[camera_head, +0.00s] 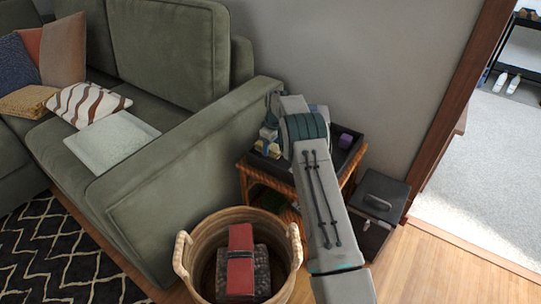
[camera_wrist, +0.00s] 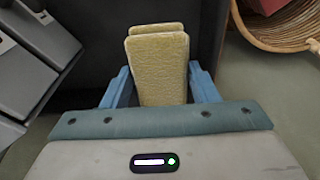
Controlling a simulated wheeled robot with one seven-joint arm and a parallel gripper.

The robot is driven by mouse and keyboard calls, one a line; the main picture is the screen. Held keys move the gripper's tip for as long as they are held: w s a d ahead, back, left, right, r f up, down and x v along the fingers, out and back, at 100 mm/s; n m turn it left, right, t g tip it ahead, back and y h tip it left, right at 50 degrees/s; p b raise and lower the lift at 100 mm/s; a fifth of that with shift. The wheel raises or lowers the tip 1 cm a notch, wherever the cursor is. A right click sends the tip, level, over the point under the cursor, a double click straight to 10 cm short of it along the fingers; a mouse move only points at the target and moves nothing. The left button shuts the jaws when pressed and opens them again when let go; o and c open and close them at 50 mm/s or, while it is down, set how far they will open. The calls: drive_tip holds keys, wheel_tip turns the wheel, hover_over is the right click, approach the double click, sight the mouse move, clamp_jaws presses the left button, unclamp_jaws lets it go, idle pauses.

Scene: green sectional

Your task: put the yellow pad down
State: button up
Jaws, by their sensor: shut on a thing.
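The yellow pad (camera_wrist: 158,60) is a rough, oblong block that shows as two overlapping layers in the wrist view. My gripper (camera_wrist: 159,78) is shut on it, with a blue finger on each side. In the head view my gripper (camera_head: 268,134) is over the left part of a dark tray on a wicker side table (camera_head: 243,168), and a bit of yellow shows just below it. My arm hides much of the tray. I cannot tell whether the pad touches the surface under it.
A small purple block (camera_head: 346,140) lies at the tray's right. The green sofa (camera_head: 165,150) stands close on the left. A wicker basket (camera_head: 184,262) holding a red-topped item (camera_head: 241,250) is in front. A dark box (camera_head: 379,195) stands right of the table.

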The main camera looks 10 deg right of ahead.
drive_tip(key=shift+a+f+b, duration=0.1)
drive_tip(key=shift+f+b, duration=0.4)
drive_tip(key=shift+f, duration=1.5)
drive_tip(key=shift+f, duration=0.1)
drive_tip(key=shift+f, duration=0.15)
drive_tip(key=o, duration=0.7)
drive_tip(key=shift+o, duration=0.2)
